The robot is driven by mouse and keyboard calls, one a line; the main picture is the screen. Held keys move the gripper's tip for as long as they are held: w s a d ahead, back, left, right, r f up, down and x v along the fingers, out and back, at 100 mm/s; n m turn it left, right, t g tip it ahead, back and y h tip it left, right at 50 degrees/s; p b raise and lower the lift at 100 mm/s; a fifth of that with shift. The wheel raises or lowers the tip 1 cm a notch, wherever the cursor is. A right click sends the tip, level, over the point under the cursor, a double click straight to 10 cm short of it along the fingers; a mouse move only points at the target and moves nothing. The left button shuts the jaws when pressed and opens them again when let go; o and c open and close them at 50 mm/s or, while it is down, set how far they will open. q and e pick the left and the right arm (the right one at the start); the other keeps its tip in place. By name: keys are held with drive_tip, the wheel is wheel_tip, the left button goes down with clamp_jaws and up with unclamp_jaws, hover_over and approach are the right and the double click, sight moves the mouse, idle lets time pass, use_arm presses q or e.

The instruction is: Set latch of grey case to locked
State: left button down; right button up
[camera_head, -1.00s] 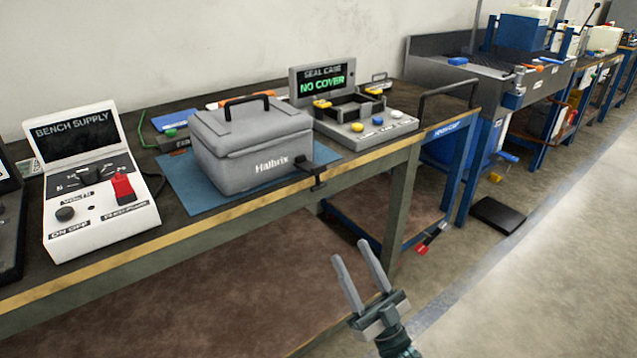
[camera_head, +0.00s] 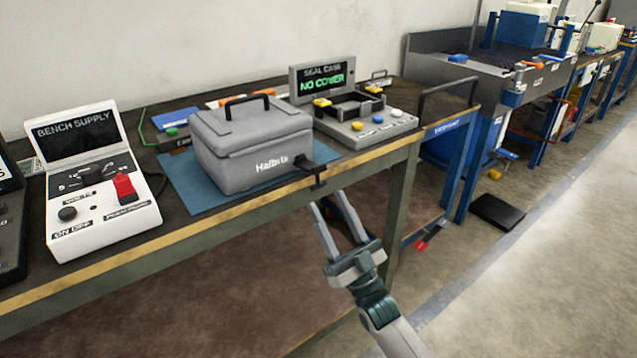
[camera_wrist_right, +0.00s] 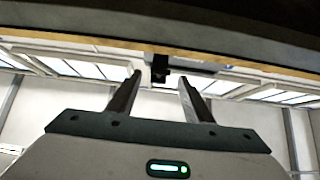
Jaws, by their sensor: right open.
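The grey case (camera_head: 255,150) with a black top handle and the word Halbrix on its front stands closed on a blue mat (camera_head: 189,190) on the bench. A black piece (camera_head: 315,171), perhaps a latch or clamp, juts over the bench edge at the case's right front corner; its setting cannot be told. My right gripper (camera_head: 337,212) is open and empty, just below and in front of that piece, apart from it. In the right wrist view, a dark piece (camera_wrist_right: 160,68) shows between and beyond the open fingers (camera_wrist_right: 158,88). My left gripper is out of view.
A bench supply box (camera_head: 95,185) with a red switch stands left of the case. A seal case station (camera_head: 365,125) reading "NO COVER" stands to the right.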

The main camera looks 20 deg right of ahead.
sight(318, 184)
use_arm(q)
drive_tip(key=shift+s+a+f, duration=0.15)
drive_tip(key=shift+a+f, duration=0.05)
use_arm(e)
drive_tip(key=shift+x, duration=3.05)
drive_tip(key=shift+c, duration=0.4)
clamp_jaws()
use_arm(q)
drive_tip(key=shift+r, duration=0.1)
